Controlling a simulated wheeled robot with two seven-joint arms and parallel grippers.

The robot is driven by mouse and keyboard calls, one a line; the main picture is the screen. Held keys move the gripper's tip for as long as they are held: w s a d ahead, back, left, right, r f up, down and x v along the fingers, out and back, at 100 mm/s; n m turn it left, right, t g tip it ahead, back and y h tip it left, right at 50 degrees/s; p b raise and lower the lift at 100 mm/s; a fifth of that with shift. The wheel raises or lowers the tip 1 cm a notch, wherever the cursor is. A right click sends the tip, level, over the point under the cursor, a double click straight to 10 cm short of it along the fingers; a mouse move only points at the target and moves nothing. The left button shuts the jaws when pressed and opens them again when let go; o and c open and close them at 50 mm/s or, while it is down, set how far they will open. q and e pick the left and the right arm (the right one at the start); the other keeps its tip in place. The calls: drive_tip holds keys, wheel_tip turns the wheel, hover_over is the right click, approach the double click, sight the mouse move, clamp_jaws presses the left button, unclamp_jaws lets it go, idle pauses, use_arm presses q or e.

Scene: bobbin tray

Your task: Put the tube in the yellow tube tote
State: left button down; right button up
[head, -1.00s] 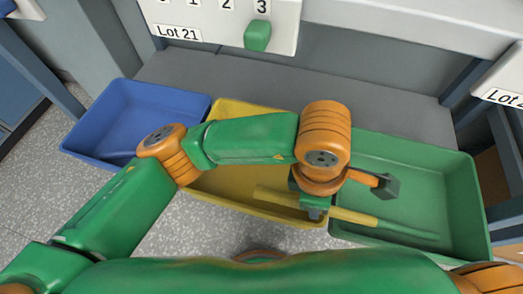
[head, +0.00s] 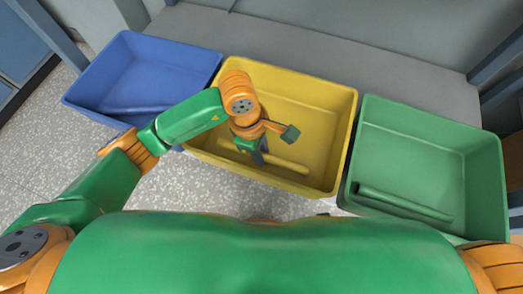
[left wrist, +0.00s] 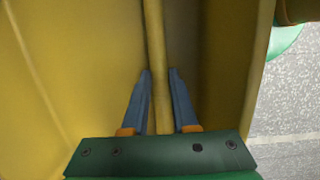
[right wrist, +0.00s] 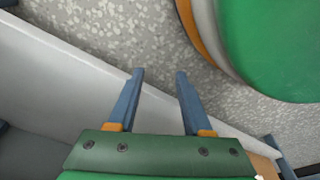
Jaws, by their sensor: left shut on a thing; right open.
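The yellow tube (head: 287,163) is inside the yellow tube tote (head: 338,125), low down along its front wall. My left gripper (head: 262,157) reaches into this tote and is shut on the tube. In the left wrist view the tube (left wrist: 153,40) runs lengthwise between the two blue fingers of the left gripper (left wrist: 158,75), with the yellow wall on both sides. I cannot tell whether the tube touches the tote floor. My right gripper (right wrist: 159,75) is open and empty, above speckled floor in the right wrist view.
A blue tote (head: 88,88) stands left of the yellow one, with a blue tube-like shape low inside. A green tote (head: 487,165) stands at right and holds a green tube (head: 405,203). A grey surface (head: 410,82) lies behind the totes.

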use_arm(q)
drive_tip(key=shift+f, duration=0.1)
drive_tip(key=c, duration=0.7)
unclamp_jaws()
use_arm(e)
drive_tip(key=shift+w+r, duration=0.2)
use_arm(q)
drive_tip(key=shift+r, duration=0.5)
drive_tip(key=r+p, duration=0.1)
drive_tip(key=r, duration=0.2)
drive_tip(key=a+r+p, duration=0.1)
drive_tip(key=r, duration=0.3)
drive_tip(key=a+r+p, duration=0.1)
drive_tip(key=r, duration=0.3)
drive_tip(key=shift+w+r, duration=0.15)
drive_tip(key=shift+w, duration=0.05)
use_arm(e)
drive_tip(key=s+d, duration=0.2)
drive_tip(key=s, duration=0.1)
drive_tip(key=shift+d+f, duration=0.1)
drive_tip(key=shift+d, duration=0.05)
